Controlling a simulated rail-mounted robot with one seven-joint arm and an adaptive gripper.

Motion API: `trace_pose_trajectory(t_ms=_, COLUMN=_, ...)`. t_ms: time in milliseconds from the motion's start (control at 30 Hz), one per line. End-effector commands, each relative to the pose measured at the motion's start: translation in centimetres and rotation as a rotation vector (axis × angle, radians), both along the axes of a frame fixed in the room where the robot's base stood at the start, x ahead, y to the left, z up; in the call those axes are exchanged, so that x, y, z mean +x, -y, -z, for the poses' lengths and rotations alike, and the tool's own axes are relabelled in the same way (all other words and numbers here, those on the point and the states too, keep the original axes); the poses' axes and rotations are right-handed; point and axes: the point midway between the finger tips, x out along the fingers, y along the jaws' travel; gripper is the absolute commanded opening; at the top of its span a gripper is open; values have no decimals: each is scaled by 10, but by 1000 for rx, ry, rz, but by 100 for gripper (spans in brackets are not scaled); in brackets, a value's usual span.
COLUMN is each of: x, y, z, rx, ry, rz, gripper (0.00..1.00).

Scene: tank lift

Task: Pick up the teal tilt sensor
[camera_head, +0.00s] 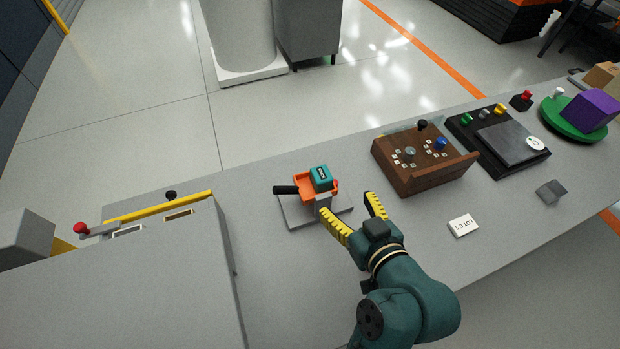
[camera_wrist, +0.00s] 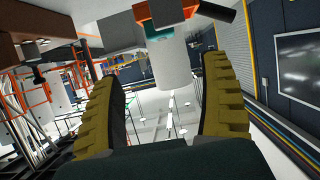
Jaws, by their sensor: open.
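The teal tilt sensor (camera_head: 320,178) is a small block with a dark label on top. It sits in an orange holder (camera_head: 303,188) with a black handle, on a light grey base plate (camera_head: 292,215) on the table. My gripper (camera_head: 347,203) is open and empty, with its yellow fingers just right of and nearer than the holder, apart from the sensor. In the wrist view, which looks upside down, a teal patch (camera_wrist: 163,33), likely the sensor, shows beyond the fingers near the top, partly hidden by the frame's crowding there.
A brown wooden control box (camera_head: 425,162) stands right of the holder, then a black button panel (camera_head: 497,140). A grey cabinet (camera_head: 150,270) with a yellow bar stands at the left.

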Motion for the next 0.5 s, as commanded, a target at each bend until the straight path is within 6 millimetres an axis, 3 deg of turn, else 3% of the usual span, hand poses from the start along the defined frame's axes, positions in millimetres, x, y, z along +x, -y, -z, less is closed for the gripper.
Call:
trace_pose_trajectory(t_ms=300, x=62, y=-29, z=30, rx=1, ry=1, rz=-1, gripper=78)
trace_pose_trajectory(t_ms=500, x=79, y=-38, z=40, rx=0, ry=-1, rz=0, gripper=78)
